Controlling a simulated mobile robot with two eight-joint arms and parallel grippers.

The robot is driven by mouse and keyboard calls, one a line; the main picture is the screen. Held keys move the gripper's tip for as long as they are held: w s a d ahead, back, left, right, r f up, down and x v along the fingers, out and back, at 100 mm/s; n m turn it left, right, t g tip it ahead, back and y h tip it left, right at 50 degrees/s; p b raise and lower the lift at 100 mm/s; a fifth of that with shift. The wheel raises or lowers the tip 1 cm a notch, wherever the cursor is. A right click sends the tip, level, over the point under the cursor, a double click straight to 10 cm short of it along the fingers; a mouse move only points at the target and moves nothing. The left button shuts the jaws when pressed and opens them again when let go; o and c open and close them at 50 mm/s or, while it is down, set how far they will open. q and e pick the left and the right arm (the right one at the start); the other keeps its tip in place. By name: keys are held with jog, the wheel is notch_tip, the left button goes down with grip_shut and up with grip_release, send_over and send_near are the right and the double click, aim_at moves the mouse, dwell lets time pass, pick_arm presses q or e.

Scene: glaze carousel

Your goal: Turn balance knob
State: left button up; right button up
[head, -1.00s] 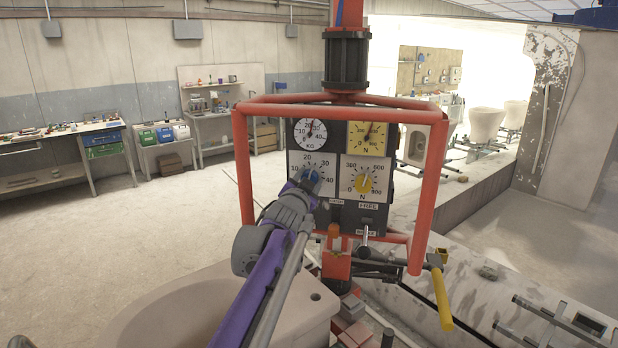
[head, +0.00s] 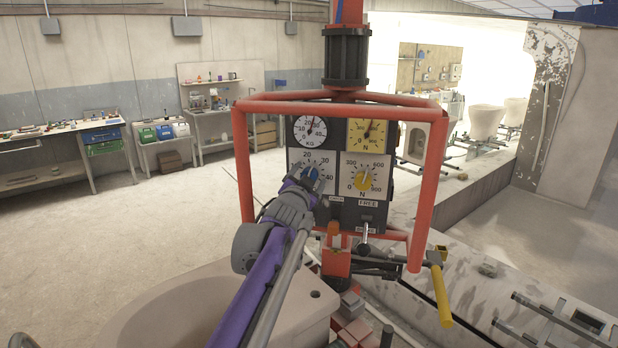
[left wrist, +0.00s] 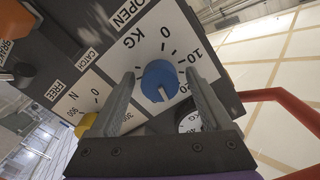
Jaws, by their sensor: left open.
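The blue balance knob (left wrist: 159,80) sits on a white KG dial (left wrist: 165,38), on a dark control panel. In the left wrist view its white pointer line points toward the lower edge, near the 20 mark. My left gripper (left wrist: 160,75) is open, with one finger on each side of the knob and visible gaps between. In the head view my left gripper (head: 308,184) is at the lower left dial and hides part of it and of the blue knob (head: 311,172). My right gripper is not in view.
A red tubular frame (head: 432,185) surrounds the panel. A yellow knob (head: 363,181) on the N dial is just right of the KG dial. A lever (head: 365,232) and an orange handle (head: 334,229) are below. A pale basin (head: 180,300) stands at lower left.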

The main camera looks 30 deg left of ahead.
pick_arm(q)
jog(key=b+v, duration=0.1)
jog(key=v, duration=1)
jog(key=shift+b, duration=0.35)
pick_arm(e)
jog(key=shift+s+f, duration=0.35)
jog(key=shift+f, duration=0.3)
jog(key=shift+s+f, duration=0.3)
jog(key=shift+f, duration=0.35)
pick_arm(q)
jog(key=shift+w, duration=0.1)
dwell(1.9)
jog(key=s+d+f+n+g+h, duration=0.1)
jog(key=s+d+f+g, duration=0.3)
jog(key=s+f, duration=0.5)
jog(key=s+d+f+n+g+h, duration=0.1)
jog(key=s+d+f, duration=0.6)
jog(key=f, duration=0.8)
jog(key=s+d+f+n+g+h, duration=0.1)
jog(key=s+d+f+g+h, duration=0.2)
jog(key=s+d+f+g, duration=0.3)
jog(key=s+f, duration=0.5)
jog(key=f, duration=0.2)
jog(key=shift+d+g, duration=0.3)
jog(key=shift+d, duration=0.05)
